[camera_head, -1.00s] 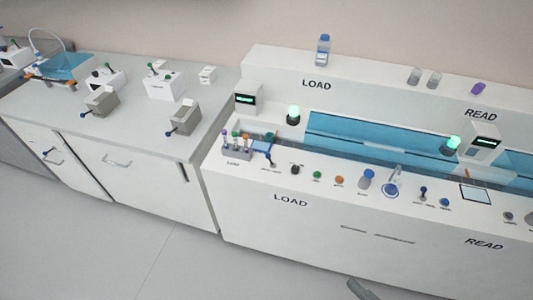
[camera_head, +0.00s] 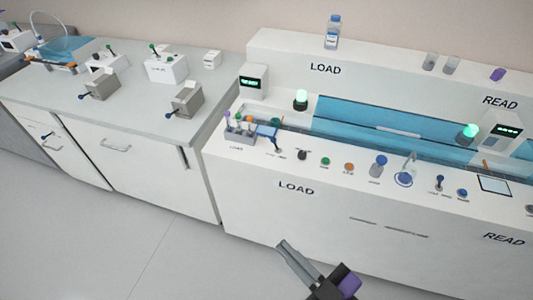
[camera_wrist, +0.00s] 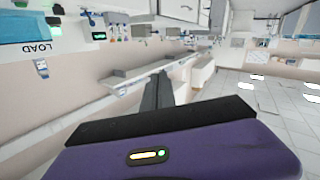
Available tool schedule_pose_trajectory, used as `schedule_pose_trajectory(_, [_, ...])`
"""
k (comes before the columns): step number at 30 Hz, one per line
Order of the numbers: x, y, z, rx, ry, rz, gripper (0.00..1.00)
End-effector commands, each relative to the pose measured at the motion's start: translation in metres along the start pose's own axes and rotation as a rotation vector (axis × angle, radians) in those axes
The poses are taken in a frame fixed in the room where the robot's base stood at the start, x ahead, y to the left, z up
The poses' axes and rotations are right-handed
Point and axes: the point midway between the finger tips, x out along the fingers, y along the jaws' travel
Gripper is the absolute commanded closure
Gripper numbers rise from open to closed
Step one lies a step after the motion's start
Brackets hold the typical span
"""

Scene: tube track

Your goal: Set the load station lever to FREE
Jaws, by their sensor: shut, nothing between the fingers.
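The load station lever (camera_head: 277,144), small and blue-tipped, stands on the white LOAD counter just right of the tube rack in the head view. It appears to lean toward the counter's front edge; its small label is too blurred to read. My gripper (camera_head: 283,246) is in front of the LOAD cabinet, below and apart from the lever. Its grey fingers are together and empty, and its purple body shows at the bottom edge. In the wrist view the shut fingers (camera_wrist: 158,90) point away into the room. I cannot make out the lever there.
A tube rack (camera_head: 240,135) stands left of the lever. A black knob (camera_head: 302,155), a green button (camera_head: 326,161) and an orange button (camera_head: 349,167) sit to its right. A lit green lamp (camera_head: 301,99) stands behind. Open floor (camera_head: 100,245) lies at the lower left.

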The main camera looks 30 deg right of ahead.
Motion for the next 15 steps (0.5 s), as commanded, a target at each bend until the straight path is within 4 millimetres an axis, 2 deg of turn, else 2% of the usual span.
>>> schedule_pose_trajectory(1, [0.017,-0.005,0.015,-0.037,0.008,-0.003,1.0])
schedule_pose_trajectory(6, [0.069,-0.014,0.047,-0.18,0.0,0.0,1.0])
schedule_pose_trajectory(15, [0.168,-0.013,0.093,-0.458,-0.053,0.071,1.0])
